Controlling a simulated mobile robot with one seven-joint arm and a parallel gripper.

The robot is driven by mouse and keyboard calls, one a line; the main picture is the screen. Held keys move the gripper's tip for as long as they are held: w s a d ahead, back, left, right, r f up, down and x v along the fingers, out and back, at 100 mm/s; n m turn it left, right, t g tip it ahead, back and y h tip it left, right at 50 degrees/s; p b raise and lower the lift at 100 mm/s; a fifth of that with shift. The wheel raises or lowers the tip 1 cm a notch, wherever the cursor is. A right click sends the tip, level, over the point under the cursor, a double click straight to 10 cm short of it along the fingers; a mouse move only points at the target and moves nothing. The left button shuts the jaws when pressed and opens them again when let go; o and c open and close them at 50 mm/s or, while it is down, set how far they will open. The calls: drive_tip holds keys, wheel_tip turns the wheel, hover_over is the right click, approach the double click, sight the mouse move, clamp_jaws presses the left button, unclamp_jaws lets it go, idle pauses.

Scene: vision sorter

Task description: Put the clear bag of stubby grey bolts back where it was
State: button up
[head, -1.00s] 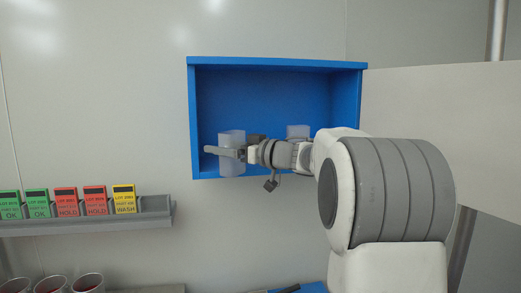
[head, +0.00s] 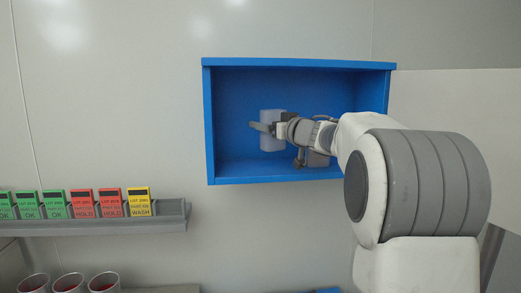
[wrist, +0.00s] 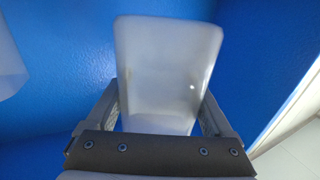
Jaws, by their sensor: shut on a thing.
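A pale, translucent bag (head: 272,142) stands roughly upright in my gripper (head: 265,127), inside the open blue cabinet. In the wrist view the bag (wrist: 165,65) fills the space between the two grey fingers (wrist: 160,105), which are shut on its sides. Its lower edge looks a little above the cabinet floor in the head view. No bolts can be made out in it, so I cannot tell its contents.
A second pale bag (head: 318,159) stands behind my arm, partly hidden; a pale thing (wrist: 10,60) shows at the left in the wrist view. A grey rack (head: 110,228) with coloured cards is lower left.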

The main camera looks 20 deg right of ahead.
sight(274, 148)
drive_tip(key=shift+w+a+f+b, duration=0.3)
drive_tip(key=shift+w+f+b, duration=0.1)
drive_tip(key=shift+f, duration=0.55)
drive_tip(key=shift+w+a+f+b, duration=0.25)
drive_tip(key=shift+w+f+b, duration=0.15)
drive_tip(key=shift+f, duration=0.55)
drive_tip(key=shift+w+a+f+b, duration=0.3)
drive_tip(key=shift+w+f+b, duration=0.1)
drive_tip(key=shift+f, duration=0.55)
drive_tip(key=shift+f, duration=0.15)
drive_tip(key=o, duration=1.4)
drive_tip(key=shift+o, duration=0.2)
drive_tip(key=shift+s, duration=0.15)
drive_tip(key=s, duration=0.3)
drive_tip(key=s+d, duration=0.1)
drive_tip(key=s, duration=0.3)
drive_tip(key=s+d, duration=0.1)
drive_tip(key=s, duration=0.3)
drive_tip(key=shift+s+d, duration=0.15)
drive_tip(key=shift+s, duration=0.1)
